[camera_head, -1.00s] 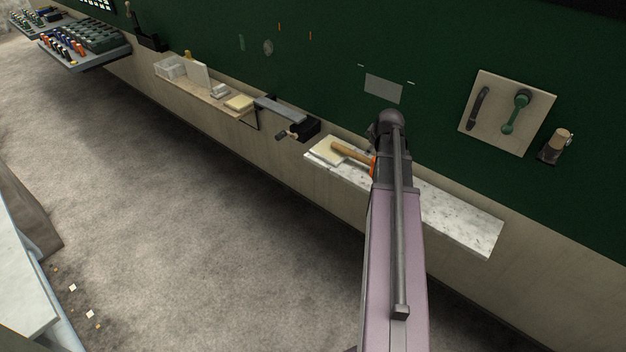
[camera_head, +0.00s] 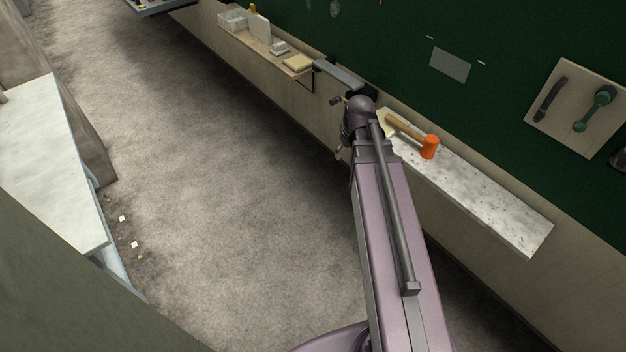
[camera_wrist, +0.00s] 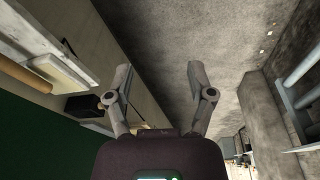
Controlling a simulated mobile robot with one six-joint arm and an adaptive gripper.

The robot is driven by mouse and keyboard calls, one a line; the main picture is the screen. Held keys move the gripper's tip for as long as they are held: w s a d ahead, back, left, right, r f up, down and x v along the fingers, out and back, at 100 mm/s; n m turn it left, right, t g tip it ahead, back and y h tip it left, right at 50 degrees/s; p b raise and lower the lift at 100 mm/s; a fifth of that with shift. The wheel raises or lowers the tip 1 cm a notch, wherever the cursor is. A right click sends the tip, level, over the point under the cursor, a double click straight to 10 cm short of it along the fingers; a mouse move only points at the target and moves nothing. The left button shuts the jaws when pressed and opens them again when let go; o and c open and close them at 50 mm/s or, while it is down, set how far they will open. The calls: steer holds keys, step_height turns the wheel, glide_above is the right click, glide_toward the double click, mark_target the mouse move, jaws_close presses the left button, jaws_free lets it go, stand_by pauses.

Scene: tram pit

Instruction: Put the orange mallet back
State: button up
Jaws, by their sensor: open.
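The orange mallet lies on the speckled white shelf (camera_head: 485,193) along the green wall. Its orange head (camera_head: 430,147) points right and its wooden handle (camera_head: 403,127) rests toward a pale pad at the shelf's left end. My gripper shows in the wrist view (camera_wrist: 158,85) with its two fingers spread wide, open and empty over bare floor. In the head view my arm's end hangs left of the mallet, just off the shelf's front edge, and the fingers are mostly hidden.
A vise-like dark fixture (camera_head: 340,75) sits on the wall left of the shelf. Another shelf (camera_head: 262,42) holds bins and a sponge-like block. A board (camera_head: 579,108) with two handles hangs at right.

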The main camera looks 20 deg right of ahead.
steer(key=s+a+m+g, duration=0.2)
steer(key=s+a, duration=0.5)
steer(key=a, duration=0.5)
steer(key=shift+s+a+f, duration=0.2)
steer(key=shift+s+a, duration=0.05)
steer(key=shift+a, duration=0.1)
stand_by(1.3)
